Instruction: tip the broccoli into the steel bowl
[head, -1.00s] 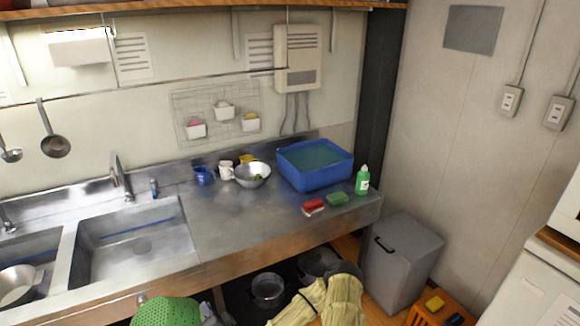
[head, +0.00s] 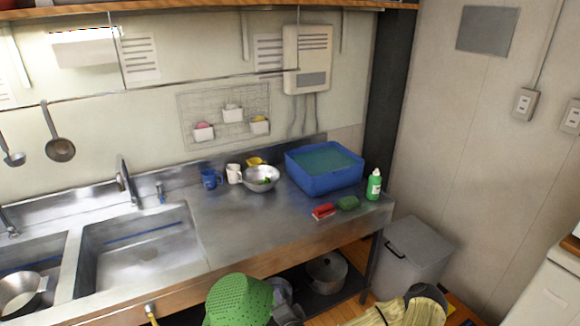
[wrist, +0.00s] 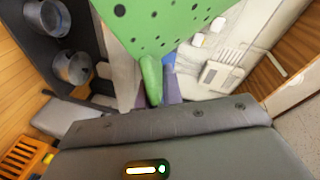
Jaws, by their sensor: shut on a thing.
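A green perforated colander (head: 238,300) shows at the bottom of the head view, its dotted outer side towards the camera. It fills the top of the wrist view (wrist: 150,22). My gripper (wrist: 155,88) is shut on its green handle; the gripper also shows at the colander's right (head: 282,302). The colander is in front of the counter, well apart from the steel bowl. The steel bowl (head: 252,184) stands on the counter left of the blue tub. A small green piece, perhaps broccoli (head: 265,181), shows inside it. The colander's inside is hidden.
A blue tub (head: 320,184), green bottle (head: 374,185), red brush (head: 323,211) and green sponge (head: 347,203) are at the counter's right. A blue mug (head: 210,179) and white mug (head: 233,174) stand left of the bowl. The counter's front middle is clear.

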